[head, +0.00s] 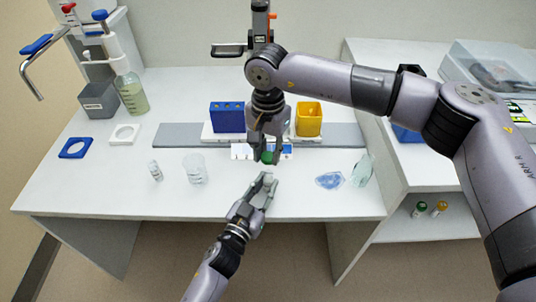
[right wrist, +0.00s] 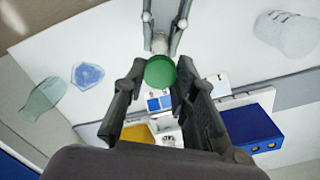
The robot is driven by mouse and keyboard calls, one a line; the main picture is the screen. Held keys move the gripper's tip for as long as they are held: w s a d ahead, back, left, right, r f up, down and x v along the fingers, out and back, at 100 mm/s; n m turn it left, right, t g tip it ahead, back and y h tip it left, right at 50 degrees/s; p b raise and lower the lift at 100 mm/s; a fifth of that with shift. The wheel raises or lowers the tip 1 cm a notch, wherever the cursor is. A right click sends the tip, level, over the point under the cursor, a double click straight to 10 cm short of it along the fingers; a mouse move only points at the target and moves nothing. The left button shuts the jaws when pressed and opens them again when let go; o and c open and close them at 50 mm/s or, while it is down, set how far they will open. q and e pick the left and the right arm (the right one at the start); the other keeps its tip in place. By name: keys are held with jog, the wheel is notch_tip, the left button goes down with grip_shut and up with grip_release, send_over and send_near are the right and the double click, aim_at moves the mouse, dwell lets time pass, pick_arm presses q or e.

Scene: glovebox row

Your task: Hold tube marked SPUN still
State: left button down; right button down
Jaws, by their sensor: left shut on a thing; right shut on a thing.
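A tube with a green cap (right wrist: 160,72) is between my two grippers; the cap also shows in the head view (head: 266,157). No SPUN marking can be read on it. My right gripper (head: 267,152) points down from above and is shut on the green cap, with its fingers on both sides in the right wrist view (right wrist: 155,88). My left gripper (head: 265,181) reaches in from below and is shut on the pale tube body (right wrist: 160,43) beside the cap. Most of the tube is hidden by the fingers.
A blue rack (head: 227,117) and a yellow bin (head: 309,119) stand behind the grippers. A clear beaker (head: 195,168) and small vial (head: 155,171) stand left. A blue crumpled piece (head: 329,180) and greenish bottle (head: 362,170) are right. The front left bench top is clear.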

pick_arm(q)
jog(key=c, duration=1.3)
grip_release()
